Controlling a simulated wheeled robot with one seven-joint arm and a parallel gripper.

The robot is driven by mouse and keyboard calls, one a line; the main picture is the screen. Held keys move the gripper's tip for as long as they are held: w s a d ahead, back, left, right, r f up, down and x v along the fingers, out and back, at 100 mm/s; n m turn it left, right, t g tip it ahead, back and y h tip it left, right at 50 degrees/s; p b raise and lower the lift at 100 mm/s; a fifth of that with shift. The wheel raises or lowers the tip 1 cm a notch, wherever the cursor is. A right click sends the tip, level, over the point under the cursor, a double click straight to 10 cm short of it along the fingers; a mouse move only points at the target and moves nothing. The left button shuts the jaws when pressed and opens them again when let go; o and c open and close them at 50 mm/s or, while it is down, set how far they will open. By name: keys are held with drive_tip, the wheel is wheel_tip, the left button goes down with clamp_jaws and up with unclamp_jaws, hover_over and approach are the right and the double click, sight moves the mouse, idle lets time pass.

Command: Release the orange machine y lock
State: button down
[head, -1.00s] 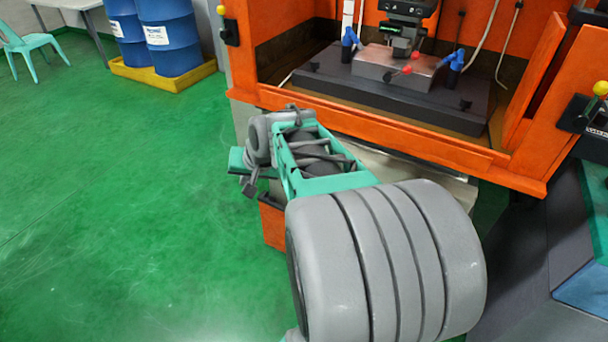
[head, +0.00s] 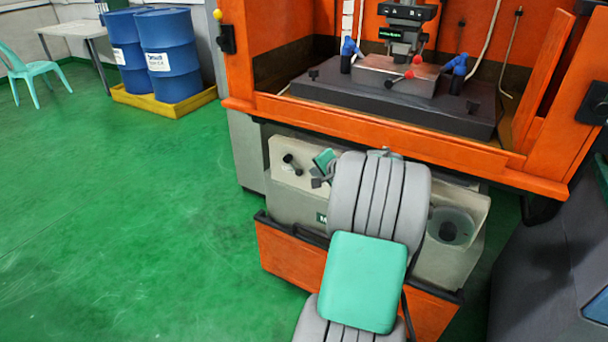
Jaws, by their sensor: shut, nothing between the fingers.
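The orange machine (head: 380,132) stands ahead with its tank open at the front. Below the tank is a cream front panel (head: 292,208). A small black lever (head: 292,163) sticks out near the panel's upper left; it may be the y lock, but no label is readable and I cannot tell its position. My gripper (head: 318,181) is small in the view, just right of this lever and apart from it in the picture. It is shut and empty. My own arm hides the middle of the panel.
A round grey recess with a dark hub (head: 449,230) is at the panel's right. The tank's orange lower edge (head: 375,137) overhangs the panel. Blue drums (head: 168,55) stand on a yellow tray (head: 160,101) at the back left. The green floor at left is clear.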

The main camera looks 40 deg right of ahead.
sight(300, 173)
drive_tip(key=b+x, duration=0.1)
drive_tip(key=x, duration=0.9)
drive_tip(key=shift+w, duration=0.1)
drive_tip(key=shift+f+t+b, duration=0.25)
drive_tip(key=shift+t+b, duration=0.05)
drive_tip(key=shift+b, duration=0.25)
